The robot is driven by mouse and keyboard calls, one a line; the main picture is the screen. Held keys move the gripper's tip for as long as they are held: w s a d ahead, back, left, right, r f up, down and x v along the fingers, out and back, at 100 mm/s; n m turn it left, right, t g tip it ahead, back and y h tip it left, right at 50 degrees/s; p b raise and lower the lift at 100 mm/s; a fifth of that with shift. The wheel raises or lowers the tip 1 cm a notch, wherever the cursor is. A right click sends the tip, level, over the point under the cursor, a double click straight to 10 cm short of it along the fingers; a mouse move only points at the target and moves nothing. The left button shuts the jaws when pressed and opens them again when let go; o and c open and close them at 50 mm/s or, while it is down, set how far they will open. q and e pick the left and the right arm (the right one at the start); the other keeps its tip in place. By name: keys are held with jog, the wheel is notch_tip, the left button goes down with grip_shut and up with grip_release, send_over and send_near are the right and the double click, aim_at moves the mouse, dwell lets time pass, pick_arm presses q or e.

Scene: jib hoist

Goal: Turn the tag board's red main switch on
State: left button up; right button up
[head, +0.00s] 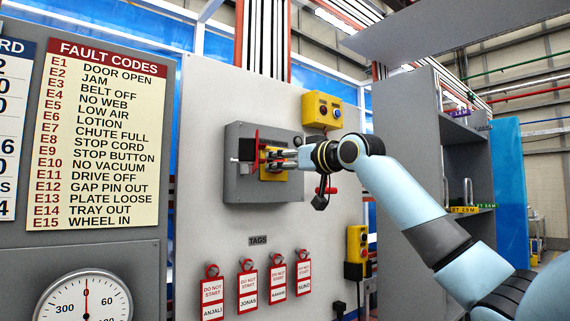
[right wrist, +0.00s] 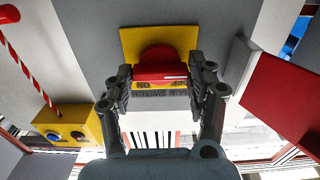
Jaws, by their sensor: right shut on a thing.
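The tag board is a light grey panel (head: 205,100) with a grey switch box (head: 235,190) on it. The box carries a yellow plate (head: 272,177). In the right wrist view the red main switch (right wrist: 157,60) is a round knob with a flat bar, on the yellow plate (right wrist: 130,38). "ON", "OFF" and "MAIN SWITCH" lettering shows upside down beside it. My right gripper (right wrist: 165,78) has its fingers on both sides of the bar, shut on it. In the head view the right gripper (head: 277,158) hides most of the knob. My left gripper is not in view.
A red plate (head: 255,148) stands out beside the switch; it shows in the right wrist view (right wrist: 285,100). A yellow button box (head: 322,110) sits above right. Several red "DO NOT START" tags (head: 249,285) hang below. A grey shelf unit (head: 410,120) stands right.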

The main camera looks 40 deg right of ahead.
jog(key=shift+c, duration=0.4)
jog(key=m+p, duration=0.2)
jog(key=m, duration=0.1)
jog(key=shift+r+m, duration=0.2)
jog(key=shift+m, duration=0.1)
jog(key=m+p, duration=0.4)
jog(key=m, duration=0.2)
jog(key=shift+p, duration=0.3)
jog(key=m+p, duration=0.3)
jog(key=m, duration=0.1)
jog(key=shift+m+p, duration=0.4)
jog(key=shift+f+m+p, duration=0.1)
jog(key=shift+m+p, duration=1.7)
jog(key=shift+p, duration=0.05)
